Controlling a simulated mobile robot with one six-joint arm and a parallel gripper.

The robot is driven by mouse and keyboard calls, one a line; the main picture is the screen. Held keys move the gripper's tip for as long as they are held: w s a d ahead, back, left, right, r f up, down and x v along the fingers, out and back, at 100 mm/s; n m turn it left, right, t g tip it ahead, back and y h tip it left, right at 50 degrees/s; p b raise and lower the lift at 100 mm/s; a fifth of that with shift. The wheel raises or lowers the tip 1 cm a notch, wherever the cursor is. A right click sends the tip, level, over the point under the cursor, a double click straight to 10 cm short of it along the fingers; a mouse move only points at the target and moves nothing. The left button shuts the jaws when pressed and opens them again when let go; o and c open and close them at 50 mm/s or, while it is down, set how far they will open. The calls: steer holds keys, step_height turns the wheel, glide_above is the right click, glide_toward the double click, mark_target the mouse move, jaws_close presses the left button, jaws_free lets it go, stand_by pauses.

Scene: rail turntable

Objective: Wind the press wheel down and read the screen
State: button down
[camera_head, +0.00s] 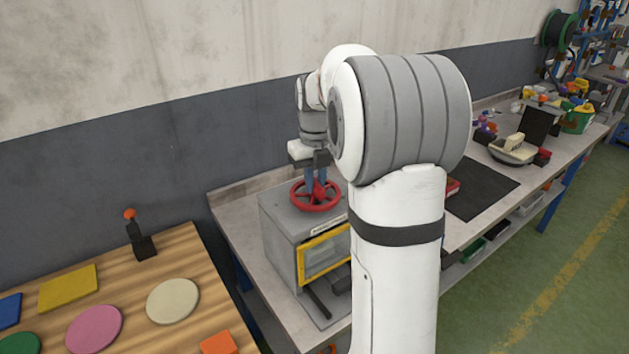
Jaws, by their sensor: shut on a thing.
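The red press wheel (302,196) lies flat on top of a grey press box (283,222) on the workbench. My gripper (316,186) points down over the wheel, with its fingers at the wheel's middle, shut on the wheel's red hub or a spoke; which one is hard to tell. The box has a yellow-framed window (323,254) on its front, with a small label strip above it. My arm hides the box's right side. I cannot make out a readable screen in this view.
A wooden board (200,327) with coloured discs and blocks and a small orange-knobbed lever (140,238) lies at the left. A black mat (485,192) and a bowl (513,150) are on the workbench (234,218) to the right. Green floor is clear at the lower right.

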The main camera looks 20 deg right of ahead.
mark_target(315, 181)
stand_by(0.3)
steer(key=c, duration=1.4)
jaws_free()
steer(key=shift+o, duration=0.2)
steer(key=shift+r, duration=0.1)
step_height(315, 181, up, 8)
steer(key=shift+f+b, duration=0.2)
steer(key=shift+b, duration=0.2)
